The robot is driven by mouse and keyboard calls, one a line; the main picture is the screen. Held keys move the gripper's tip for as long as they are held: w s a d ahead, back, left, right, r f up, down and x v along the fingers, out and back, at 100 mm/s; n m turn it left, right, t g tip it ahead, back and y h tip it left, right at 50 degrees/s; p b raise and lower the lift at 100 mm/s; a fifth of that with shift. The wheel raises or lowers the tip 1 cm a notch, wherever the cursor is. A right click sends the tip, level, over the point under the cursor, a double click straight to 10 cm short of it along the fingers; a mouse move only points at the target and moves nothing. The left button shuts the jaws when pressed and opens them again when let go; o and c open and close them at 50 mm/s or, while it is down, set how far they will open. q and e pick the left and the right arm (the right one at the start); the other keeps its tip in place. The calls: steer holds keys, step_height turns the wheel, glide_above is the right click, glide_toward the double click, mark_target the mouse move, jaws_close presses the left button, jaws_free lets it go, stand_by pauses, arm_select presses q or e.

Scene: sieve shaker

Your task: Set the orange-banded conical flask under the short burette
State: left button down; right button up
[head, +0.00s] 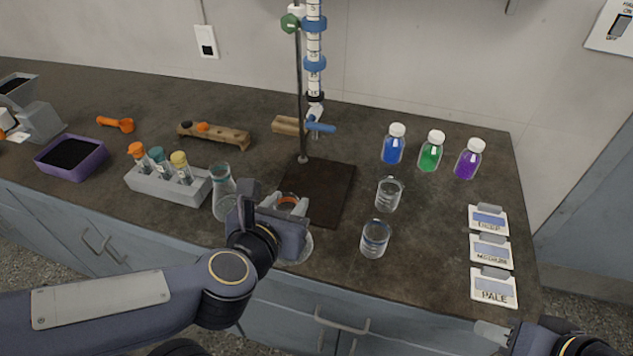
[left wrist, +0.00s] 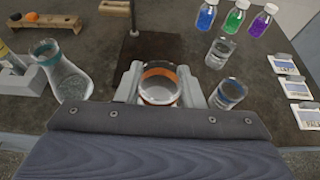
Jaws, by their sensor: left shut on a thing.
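The orange-banded conical flask (head: 300,249) is at the bench's front edge, partly hidden by my left gripper (head: 287,204). Its orange-ringed neck also shows in the left wrist view (left wrist: 158,84), between the two pale fingers of my left gripper (left wrist: 161,88), which is shut on it. I cannot tell whether its base touches the bench. The burette (head: 314,45), with blue bands, hangs on a stand above a dark base plate (head: 331,193), behind and right of the flask. Its top is cut off. My right gripper (head: 492,332) shows only partly at bottom right.
A teal-banded conical flask (head: 222,192) stands just left of my left gripper. Two beakers (head: 388,194) (head: 375,239) stand right of the plate. A test-tube rack (head: 168,185) is at left. Coloured bottles (head: 431,152) and labelled cards (head: 491,250) are at right.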

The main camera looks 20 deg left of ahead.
arm_select(q)
steer(key=w+r+b+x, duration=0.1)
steer(key=r+x, duration=0.1)
steer(key=x, duration=1.4)
steer(key=shift+w+r, duration=0.25)
steer(key=shift+w, duration=0.2)
steer(key=shift+f+b, duration=0.15)
steer(key=shift+b, duration=0.15)
steer(key=c, duration=1)
jaws_free()
steer(key=shift+o, duration=0.2)
